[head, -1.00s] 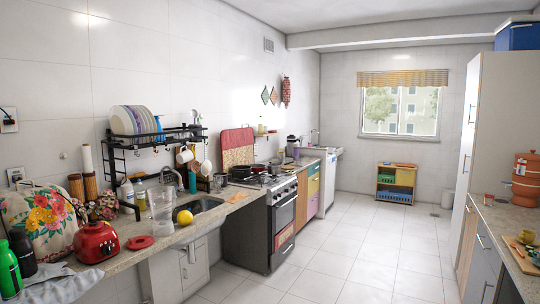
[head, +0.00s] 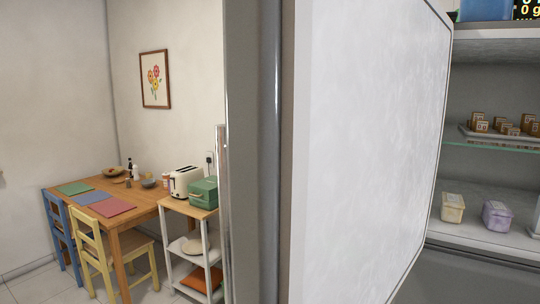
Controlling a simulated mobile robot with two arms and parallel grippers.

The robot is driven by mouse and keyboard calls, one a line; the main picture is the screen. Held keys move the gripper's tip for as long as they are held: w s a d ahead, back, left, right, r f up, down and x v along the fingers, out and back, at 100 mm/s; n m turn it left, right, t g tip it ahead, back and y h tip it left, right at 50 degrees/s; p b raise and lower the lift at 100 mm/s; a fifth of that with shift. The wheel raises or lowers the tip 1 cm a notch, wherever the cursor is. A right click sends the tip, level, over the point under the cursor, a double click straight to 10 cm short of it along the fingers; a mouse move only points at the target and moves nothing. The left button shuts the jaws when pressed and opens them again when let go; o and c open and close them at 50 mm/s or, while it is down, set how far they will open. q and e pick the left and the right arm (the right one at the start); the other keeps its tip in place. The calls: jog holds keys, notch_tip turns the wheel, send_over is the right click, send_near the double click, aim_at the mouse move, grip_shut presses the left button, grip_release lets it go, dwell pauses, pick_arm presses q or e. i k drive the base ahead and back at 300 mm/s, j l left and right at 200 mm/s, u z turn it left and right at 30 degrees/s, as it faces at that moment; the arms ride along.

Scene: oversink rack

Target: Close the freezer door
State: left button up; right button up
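The freezer door (head: 370,150) stands open in the head view, its white inner panel facing right and filling the middle of the picture. Its grey edge (head: 260,150) runs top to bottom, with a thin upright handle (head: 221,200) on the left side. The open freezer compartment (head: 485,75) shows at the right, with a glass shelf (head: 490,147), several small boxes on a tray (head: 480,136) and two small tubs (head: 453,207) below. Neither gripper shows.
To the left, a wooden table (head: 135,212) with coloured mats and two chairs (head: 92,245) stands by the wall. A small white shelf unit (head: 189,250) carries a toaster (head: 184,181) and a green box (head: 203,193). Some tiled floor is clear at lower left.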

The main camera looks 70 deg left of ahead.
aim_at(328, 146)
jog(key=k+j+u, duration=0.1)
jog(key=j, duration=0.85)
jog(key=k+j+u, duration=0.1)
jog(key=j, duration=0.8)
jog(key=k+j+z, duration=0.15)
jog(key=k+z, duration=0.25)
jog(key=i, duration=0.1)
